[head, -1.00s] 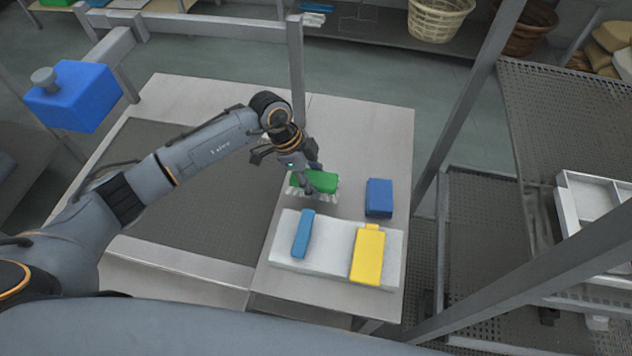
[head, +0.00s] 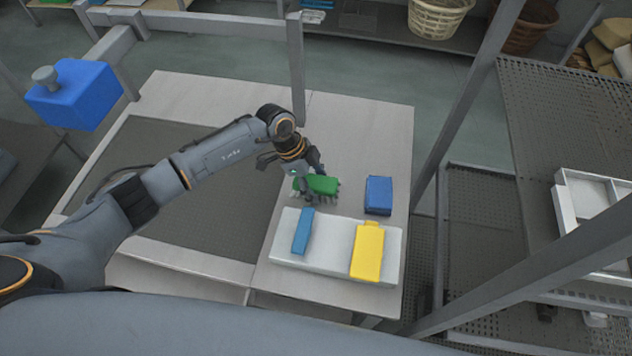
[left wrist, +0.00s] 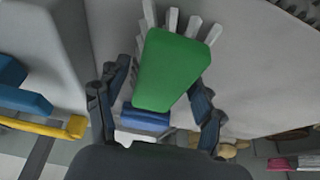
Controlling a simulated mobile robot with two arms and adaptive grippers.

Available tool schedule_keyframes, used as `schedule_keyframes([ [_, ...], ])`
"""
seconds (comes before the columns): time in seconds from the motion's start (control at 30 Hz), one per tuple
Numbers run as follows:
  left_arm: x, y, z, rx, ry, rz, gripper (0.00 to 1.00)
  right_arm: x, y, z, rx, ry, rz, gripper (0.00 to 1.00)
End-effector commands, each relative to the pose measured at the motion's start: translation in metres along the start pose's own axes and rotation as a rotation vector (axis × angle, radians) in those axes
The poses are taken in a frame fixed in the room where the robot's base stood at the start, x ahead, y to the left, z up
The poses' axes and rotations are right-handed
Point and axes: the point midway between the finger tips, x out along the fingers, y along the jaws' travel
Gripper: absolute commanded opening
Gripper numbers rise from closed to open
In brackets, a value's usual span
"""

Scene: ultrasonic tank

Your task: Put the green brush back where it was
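The green brush (head: 321,184) is between the fingers of my left gripper (head: 310,190), over the table just beyond the white pad. In the left wrist view the brush (left wrist: 176,70) lies between the two dark fingers (left wrist: 158,97), its pale bristles pointing away from the palm. The fingers close around its sides; their tips are partly hidden by it. I cannot tell how far its bristles are from the tabletop. My right gripper is not in view.
The white pad (head: 326,256) carries a light blue block (head: 302,232) and a yellow bottle-like item (head: 367,252). A dark blue block (head: 379,195) lies right of the brush. A dark sunken area (head: 205,215) is left; a grey post (head: 296,65) rises behind my gripper.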

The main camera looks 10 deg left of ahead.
Motion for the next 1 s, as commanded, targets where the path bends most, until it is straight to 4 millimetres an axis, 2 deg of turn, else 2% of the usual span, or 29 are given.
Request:
schedule_keyframes([
  [0.23,-0.001,0.000,0.000,0.000,0.000,0.000,0.68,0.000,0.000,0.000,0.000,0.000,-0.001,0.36],
  [0.37,-0.009,-0.001,0.000,0.000,0.000,-0.003,0.68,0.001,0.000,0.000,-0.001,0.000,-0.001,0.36],
  [0.47,-0.025,-0.001,0.000,0.002,0.000,-0.003,0.68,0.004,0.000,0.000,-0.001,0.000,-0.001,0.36],
  [0.8,-0.095,-0.001,0.000,0.002,-0.001,-0.004,0.68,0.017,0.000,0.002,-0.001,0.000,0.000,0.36],
  [1.0,-0.118,0.000,0.000,0.001,0.000,-0.001,0.68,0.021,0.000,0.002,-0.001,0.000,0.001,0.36],
])
